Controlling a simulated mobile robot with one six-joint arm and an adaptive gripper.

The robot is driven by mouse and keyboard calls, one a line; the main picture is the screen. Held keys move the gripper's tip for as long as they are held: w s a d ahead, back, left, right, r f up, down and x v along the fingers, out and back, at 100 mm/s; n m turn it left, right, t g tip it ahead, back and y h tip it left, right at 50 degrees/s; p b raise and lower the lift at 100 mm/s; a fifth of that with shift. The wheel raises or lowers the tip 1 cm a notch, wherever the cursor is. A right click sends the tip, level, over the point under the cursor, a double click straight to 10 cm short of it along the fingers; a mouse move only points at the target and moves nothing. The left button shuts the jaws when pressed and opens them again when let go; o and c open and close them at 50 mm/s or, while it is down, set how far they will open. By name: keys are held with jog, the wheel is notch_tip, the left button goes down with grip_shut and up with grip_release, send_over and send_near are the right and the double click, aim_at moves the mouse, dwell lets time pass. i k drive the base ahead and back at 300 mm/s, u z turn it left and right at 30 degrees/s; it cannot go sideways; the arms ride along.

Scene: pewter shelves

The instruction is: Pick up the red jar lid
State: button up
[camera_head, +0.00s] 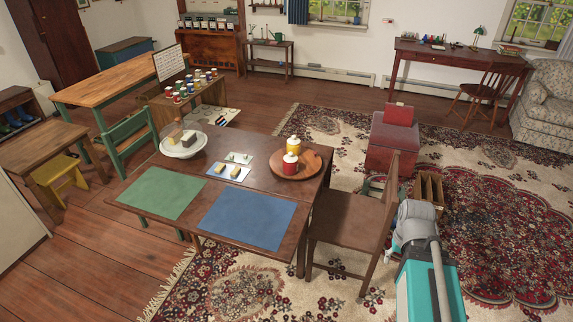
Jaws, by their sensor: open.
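A small red jar (290,168) stands on a round wooden tray (312,168) at the right end of the dark table. Its top looks pale with a knob; at this size I cannot clearly tell a separate red lid. A yellow jar (293,148) stands just behind it on the same tray. My arm is in the lower right, apart from the tray, with a wooden chair between. I cannot make out my gripper's fingers.
The dark table (205,203) carries a green mat (161,192), a blue mat (248,218) and a white plate (184,147). The wooden chair (352,215) stands against its right side. A red chest (391,147) and wooden crate (429,190) stand on the patterned rug.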

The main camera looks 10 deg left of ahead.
aim_at(290, 158)
jog(key=z, duration=0.1)
jog(key=i, duration=1.1)
jog(key=u, duration=0.6)
